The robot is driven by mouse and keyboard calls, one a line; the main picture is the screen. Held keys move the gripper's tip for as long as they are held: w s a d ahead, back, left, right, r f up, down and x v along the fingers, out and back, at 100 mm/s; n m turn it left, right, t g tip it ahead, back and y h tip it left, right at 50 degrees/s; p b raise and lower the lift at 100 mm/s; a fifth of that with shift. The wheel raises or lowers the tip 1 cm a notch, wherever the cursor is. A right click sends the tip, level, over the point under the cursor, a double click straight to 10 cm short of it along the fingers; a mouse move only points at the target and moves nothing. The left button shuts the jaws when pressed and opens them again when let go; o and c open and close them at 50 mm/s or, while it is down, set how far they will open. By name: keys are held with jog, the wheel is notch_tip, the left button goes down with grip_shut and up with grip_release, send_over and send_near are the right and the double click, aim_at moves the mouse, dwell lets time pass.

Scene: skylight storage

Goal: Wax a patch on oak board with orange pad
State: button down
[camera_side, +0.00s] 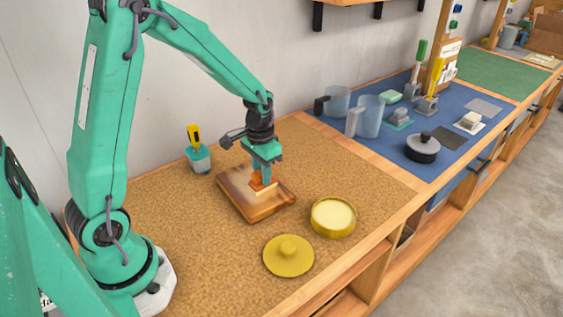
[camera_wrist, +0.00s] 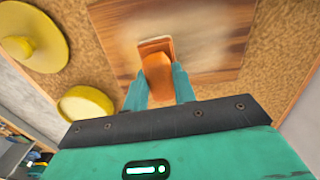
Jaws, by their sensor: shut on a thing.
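The oak board (camera_side: 238,199) lies on the cork-coloured worktop, with a pale patch on its surface. My gripper (camera_side: 263,180) is over the board and shut on the orange pad (camera_side: 261,187). The pad is low at the board, and it seems to touch the surface. In the wrist view the orange pad (camera_wrist: 157,68) sits between my fingertips (camera_wrist: 160,85), over the oak board (camera_wrist: 205,40). An open yellow tin (camera_side: 333,217) with pale wax inside stands to the right of the board. Its yellow lid (camera_side: 288,256) lies in front of it.
A small teal pot (camera_side: 199,160) with a yellow-handled tool stands behind the board. Jugs (camera_side: 369,116), a dark lidded pot (camera_side: 422,148) and brushes stand on the blue mat (camera_side: 390,155) to the right. The cork surface (camera_side: 190,255) at the front left is clear.

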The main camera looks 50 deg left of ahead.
jog(key=shift+w+a, duration=0.15)
jog(key=shift+a, duration=2.1)
jog(key=shift+a, duration=0.15)
jog(key=shift+w+a, duration=0.15)
jog(key=shift+a, duration=2)
jog(key=shift+d, duration=0.1)
jog(key=shift+d, duration=2.2)
jog(key=shift+d, duration=0.1)
jog(key=shift+s+d, duration=0.15)
jog(key=shift+d, duration=0.95)
jog(key=shift+s+d, duration=0.15)
jog(key=shift+d, duration=0.95)
